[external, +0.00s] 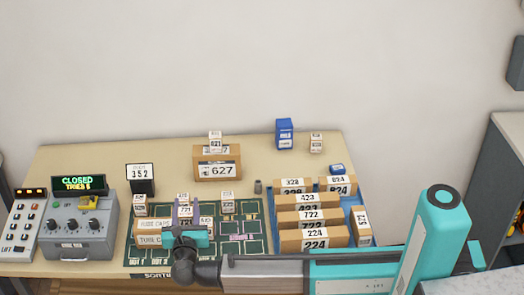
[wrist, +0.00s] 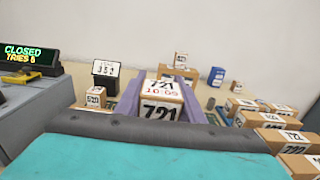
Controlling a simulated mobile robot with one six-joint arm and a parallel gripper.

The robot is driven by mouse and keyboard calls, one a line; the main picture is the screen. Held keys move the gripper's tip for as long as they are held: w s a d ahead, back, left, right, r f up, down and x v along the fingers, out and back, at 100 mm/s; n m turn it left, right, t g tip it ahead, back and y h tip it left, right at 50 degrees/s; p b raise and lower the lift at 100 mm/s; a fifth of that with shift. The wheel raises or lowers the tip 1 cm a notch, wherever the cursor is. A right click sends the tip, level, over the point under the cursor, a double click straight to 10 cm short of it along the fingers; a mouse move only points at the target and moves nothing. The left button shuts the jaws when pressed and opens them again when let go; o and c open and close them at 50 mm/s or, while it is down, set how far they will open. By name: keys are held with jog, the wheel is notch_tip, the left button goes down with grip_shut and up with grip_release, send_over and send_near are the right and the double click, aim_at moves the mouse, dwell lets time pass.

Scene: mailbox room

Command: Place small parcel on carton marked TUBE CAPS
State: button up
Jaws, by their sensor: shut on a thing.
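My gripper (external: 185,208) has purple fingers and is shut on a small brown parcel (wrist: 162,103) with white labels reading 721. The held parcel also shows between the fingers in the external view (external: 186,211). The carton marked TUBE CAPS (external: 150,239) lies at the left of the green board, its right end hidden by my teal wrist. The held parcel is just right of the carton's visible part; I cannot tell its height above the carton or board. The carton is not visible in the wrist view.
Small parcels stand behind the carton (external: 140,206) and on the green board (external: 227,203). A grey control box (external: 82,225) is left, a 352 sign (external: 140,179) behind. Carton 627 (external: 217,169) stands at the back. Several numbered cartons (external: 314,239) fill the blue tray on the right.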

jog(key=shift+w+a+f+p, duration=0.15)
jog(key=shift+w+a+p, duration=0.4)
jog(key=shift+w+a, duration=0.85)
jog(key=shift+w+a+f+p, duration=0.2)
jog(key=shift+w+a+p, duration=0.35)
jog(key=shift+a, duration=1.55)
jog(key=shift+w+a+f+p, duration=0.15)
jog(key=shift+w+a+p, duration=0.4)
jog(key=shift+w+a, duration=0.85)
jog(key=shift+s+a, duration=0.35)
jog(key=shift+s, duration=0.05)
jog(key=shift+w+a+f+p, duration=0.1)
jog(key=shift+a+f+p, duration=0.1)
jog(key=shift+f+p, duration=0.5)
jog(key=shift+w+a+f+p, duration=0.15)
jog(key=shift+f+p, duration=0.15)
jog(key=shift+f, duration=0.8)
jog(key=shift+f, duration=0.15)
jog(key=o, duration=1.1)
